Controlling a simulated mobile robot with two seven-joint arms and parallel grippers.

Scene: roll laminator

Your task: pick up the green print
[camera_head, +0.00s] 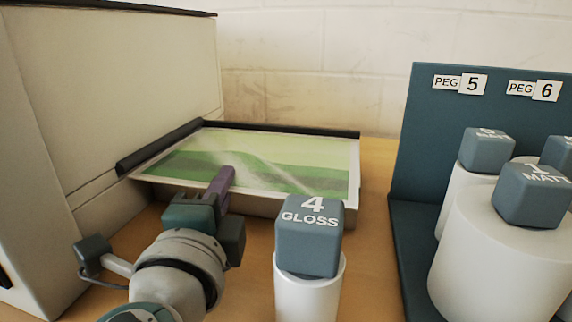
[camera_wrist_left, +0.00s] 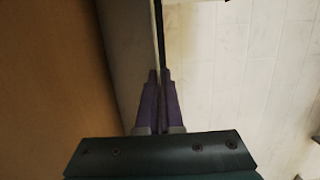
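The green print (camera_head: 250,165) lies flat in a shallow pale tray (camera_head: 356,175) in the head view, with light green bands and a glossy streak. My left gripper (camera_head: 222,181) reaches its near edge; one purple finger shows over the edge and the other is hidden. In the left wrist view the two fingers (camera_wrist_left: 160,78) are close together, one above the other in the scene, at the thin edge of the print. They look shut on it, though the contact itself is too small to see well. My right gripper is in neither view.
A large beige laminator housing (camera_head: 110,90) stands at left. A white roll with a grey "4 GLOSS" cap (camera_head: 310,235) stands close right of my left gripper. A dark blue peg rack (camera_head: 415,150) with several rolls stands at right. Behind is a pale wall.

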